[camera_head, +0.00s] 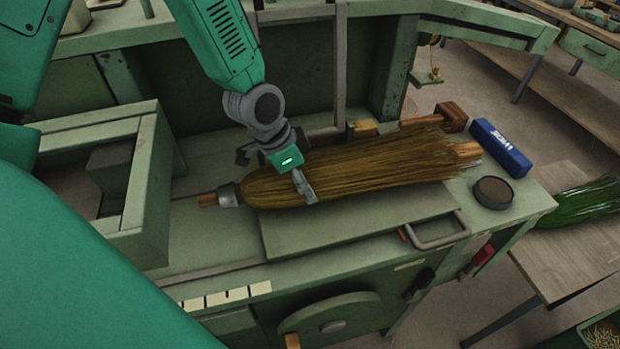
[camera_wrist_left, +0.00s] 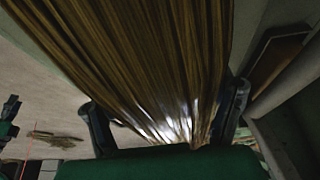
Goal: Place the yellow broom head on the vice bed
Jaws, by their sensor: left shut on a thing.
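The yellow broom head (camera_head: 385,168) lies roughly level across the green workbench, its narrow bound end at the left and its bristles spreading right. A short wooden handle end (camera_head: 207,200) sticks out at the left. My left gripper (camera_head: 290,183) comes down from above and is shut on the broom head near its bound end. In the left wrist view the bristles (camera_wrist_left: 165,60) pass between the two fingers of my left gripper (camera_wrist_left: 165,120). A flat green plate (camera_head: 340,235), which looks like the vice bed, is under the broom; whether they touch is unclear. My right gripper is not in view.
A wooden mallet (camera_head: 450,115), a blue box (camera_head: 500,147) and a dark round tin (camera_head: 493,192) stand near the bristle end. A metal handle (camera_head: 438,232) is at the plate's right edge. Green bristles (camera_head: 585,203) lie on a side table (camera_head: 575,255).

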